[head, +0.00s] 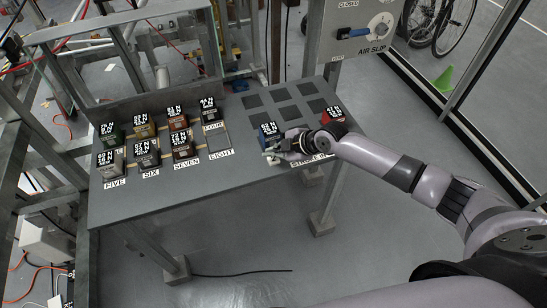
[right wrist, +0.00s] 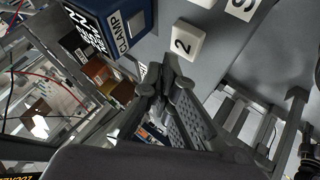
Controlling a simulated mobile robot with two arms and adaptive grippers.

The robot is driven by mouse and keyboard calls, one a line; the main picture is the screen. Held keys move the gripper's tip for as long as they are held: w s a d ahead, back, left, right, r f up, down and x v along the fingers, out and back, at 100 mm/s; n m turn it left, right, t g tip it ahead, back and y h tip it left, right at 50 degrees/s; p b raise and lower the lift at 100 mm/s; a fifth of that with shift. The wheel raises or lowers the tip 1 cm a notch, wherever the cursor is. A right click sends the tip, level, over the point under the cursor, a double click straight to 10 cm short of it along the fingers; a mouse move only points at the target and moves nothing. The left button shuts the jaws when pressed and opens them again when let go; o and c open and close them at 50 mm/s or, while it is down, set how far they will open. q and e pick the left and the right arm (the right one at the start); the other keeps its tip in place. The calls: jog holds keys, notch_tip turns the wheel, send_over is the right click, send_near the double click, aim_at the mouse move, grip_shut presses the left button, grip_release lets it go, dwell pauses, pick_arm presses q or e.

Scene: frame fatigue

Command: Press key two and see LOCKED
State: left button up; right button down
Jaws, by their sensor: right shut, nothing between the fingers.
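Key two is a white key marked 2 (right wrist: 188,42) on the grey table top, in the right wrist view. My right gripper (right wrist: 166,78) is shut and empty, with its tips just below the key in that picture. I cannot tell whether they touch it. In the head view my right gripper (head: 280,147) is over the front right part of the table, beside a blue block (head: 268,129), and hides the keys there. I see no readable LOCKED sign. My left gripper is out of view.
The blue block, labelled CLAMP (right wrist: 124,33), stands close left of key two in the wrist view. Another white key (right wrist: 241,8) lies to the right. A red block (head: 332,115) sits behind my wrist. Several labelled blocks stand on the table's left (head: 235,171). An AIR SLIP panel (head: 345,35) stands behind.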

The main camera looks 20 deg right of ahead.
aim_at(272, 161)
notch_tip(272, 161, up, 5)
jog(key=p, duration=0.3)
jog(key=shift+f, duration=0.15)
jog(key=shift+s+a, duration=0.1)
dwell(0.5)
